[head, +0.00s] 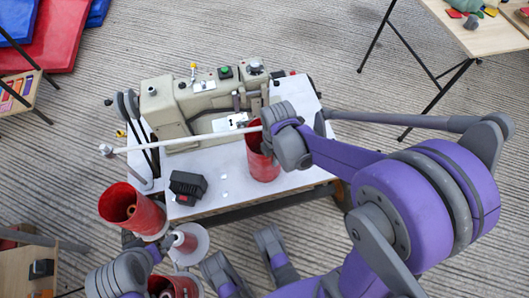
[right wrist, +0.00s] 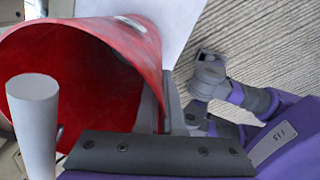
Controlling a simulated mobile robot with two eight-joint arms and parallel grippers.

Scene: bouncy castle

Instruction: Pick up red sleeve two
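One red sleeve (head: 262,166) stands upright on the white sewing table, at the front right of the sewing machine. My right gripper (head: 270,138) is at its upper rim. In the right wrist view, the open mouth of this sleeve (right wrist: 140,45) fills the left, and my right gripper's narrow fingers (right wrist: 159,112) lie close on both sides of its wall. A second red sleeve (head: 117,203) is at the table's left front, with something orange inside. A third red sleeve (head: 182,284) is partly cut off at the bottom. My left arm is at the bottom left; its fingertips are not clear. No sleeve shows a readable number.
The beige sewing machine (head: 175,108) stands across the white table (head: 225,188). A white rod (head: 180,139) crosses in front of it. A black box (head: 188,186) sits on the table. A white spool (head: 187,241) is near the left sleeves.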

